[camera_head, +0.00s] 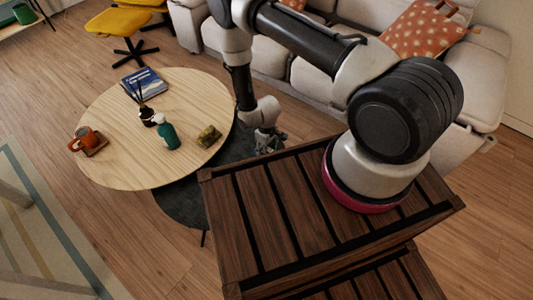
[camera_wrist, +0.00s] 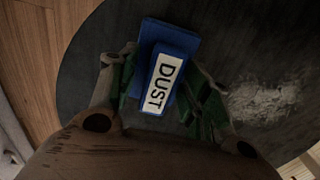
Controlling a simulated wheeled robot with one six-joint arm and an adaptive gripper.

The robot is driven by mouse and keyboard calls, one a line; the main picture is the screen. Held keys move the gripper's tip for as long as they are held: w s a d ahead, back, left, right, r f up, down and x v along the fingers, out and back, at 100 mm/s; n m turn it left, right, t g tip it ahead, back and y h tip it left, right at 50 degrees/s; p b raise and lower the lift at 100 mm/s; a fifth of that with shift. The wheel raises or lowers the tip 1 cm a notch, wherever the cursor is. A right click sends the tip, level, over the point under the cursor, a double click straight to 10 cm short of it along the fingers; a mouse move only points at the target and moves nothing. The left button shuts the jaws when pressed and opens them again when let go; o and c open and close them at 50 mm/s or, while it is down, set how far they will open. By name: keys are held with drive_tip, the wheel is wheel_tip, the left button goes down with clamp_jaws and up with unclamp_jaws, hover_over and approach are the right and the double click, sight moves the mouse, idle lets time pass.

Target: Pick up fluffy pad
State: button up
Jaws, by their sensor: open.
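In the wrist view, a blue block (camera_wrist: 152,42) with a white label reading "DUST" sits between the green-tipped fingers of my gripper (camera_wrist: 163,78). The fingers are open on either side of it; I cannot tell whether they touch it. A pale grey, fluffy-looking patch (camera_wrist: 265,100) lies on the dark round tabletop (camera_wrist: 235,45), right of the fingers. I cannot tell for sure which of these is the fluffy pad. In the head view, my gripper (camera_head: 268,140) is low, beside the wooden table, and hides what is under it.
The light round table (camera_head: 110,165) holds a blue book (camera_head: 144,84), a dark reed bottle (camera_head: 147,116), a green bottle (camera_head: 165,133), an orange mug (camera_head: 86,139) and an olive item (camera_head: 208,137). It overlaps the lower dark table (camera_head: 185,207). A pale sofa (camera_head: 320,85) stands behind.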

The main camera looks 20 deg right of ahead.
clamp_jaws()
idle(0.3)
wheel_tip(320, 180, up, 10)
idle(0.5)
drive_tip(key=c, duration=0.9)
unclamp_jaws()
drive_tip(key=shift+d, duration=0.1)
drive_tip(key=shift+c, duration=0.5)
